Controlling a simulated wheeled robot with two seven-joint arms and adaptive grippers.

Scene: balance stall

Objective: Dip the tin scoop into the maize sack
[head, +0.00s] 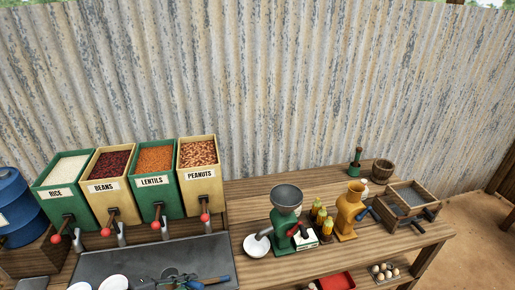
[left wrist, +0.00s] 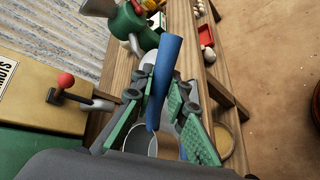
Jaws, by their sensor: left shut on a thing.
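My left gripper (head: 183,279) is at the bottom edge of the head view, over the dark grey tray. In the left wrist view its green-padded fingers (left wrist: 160,105) are closed around a blue handle (left wrist: 171,62). The handle also shows at the bottom of the head view (head: 218,281). A grey metal rounded part (left wrist: 139,143), which looks like the tin scoop's bowl, is partly hidden behind the fingers. I cannot make out a maize sack for certain. A round, tan-rimmed thing (left wrist: 228,143) lies beyond the fingers, mostly hidden. My right gripper is not in view.
Bins of rice (head: 66,171), beans (head: 109,165), lentils (head: 155,160) and peanuts (head: 199,153) stand behind the grey tray (head: 215,252). A green grinder (head: 284,227), white bowl (head: 256,246) and yellow grinder (head: 349,212) stand on the wooden table (head: 250,190). Corrugated wall behind.

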